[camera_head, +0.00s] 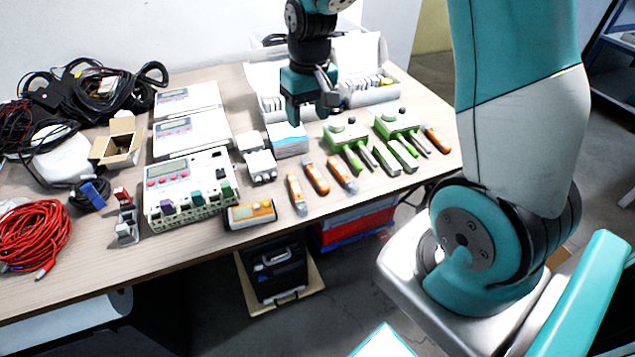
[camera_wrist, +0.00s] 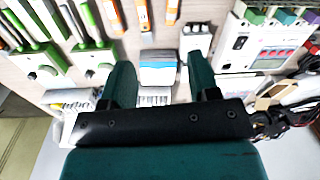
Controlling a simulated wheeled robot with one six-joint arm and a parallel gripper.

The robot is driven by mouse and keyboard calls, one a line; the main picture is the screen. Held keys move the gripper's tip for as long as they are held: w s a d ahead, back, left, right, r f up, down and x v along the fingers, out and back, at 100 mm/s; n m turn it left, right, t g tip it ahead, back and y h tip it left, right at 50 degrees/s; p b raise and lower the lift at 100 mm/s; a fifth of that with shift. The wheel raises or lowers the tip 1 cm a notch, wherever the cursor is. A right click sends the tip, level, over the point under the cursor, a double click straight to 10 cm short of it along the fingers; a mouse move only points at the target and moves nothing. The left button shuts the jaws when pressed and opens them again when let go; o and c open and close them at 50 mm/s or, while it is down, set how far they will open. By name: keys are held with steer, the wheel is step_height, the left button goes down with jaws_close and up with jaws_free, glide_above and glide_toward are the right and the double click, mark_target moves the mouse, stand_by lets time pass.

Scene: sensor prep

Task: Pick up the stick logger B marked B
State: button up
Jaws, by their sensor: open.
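Three orange-and-white stick loggers lie side by side near the table's front edge in the head view: a left one (camera_head: 297,193), a middle one (camera_head: 316,177) and a right one (camera_head: 342,174). Their marks are too small to read, so I cannot tell which is B. They also show at the top edge of the wrist view, partly cut off, with one in the middle (camera_wrist: 143,14). My gripper (camera_head: 311,112) is open and empty, pointing down behind the loggers. In the wrist view its fingers (camera_wrist: 161,75) stand apart above a blue-and-white stack (camera_wrist: 158,68).
Green devices with probes (camera_head: 346,132) stand right of the loggers. A white multi-terminal unit (camera_head: 188,182) and an orange-and-grey meter (camera_head: 251,213) lie to the left. White bins (camera_head: 370,92) stand behind my gripper. Cables (camera_head: 35,235) crowd the table's left side.

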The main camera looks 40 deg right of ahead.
steer(key=d+f+m, duration=0.1)
steer(key=d+f, duration=0.2)
glide_above(317, 175)
steer(key=shift+h, duration=0.3)
steer(key=f, duration=1.1)
steer(key=shift+s+f, duration=0.15)
steer(key=shift+s, duration=0.1)
steer(key=shift+w+f+p, duration=0.15)
steer(key=shift+f+p, duration=0.05)
steer(key=shift+f, duration=1.25)
steer(key=shift+w+f+p, duration=0.15)
steer(key=shift+f, duration=1.25)
steer(key=c, duration=1)
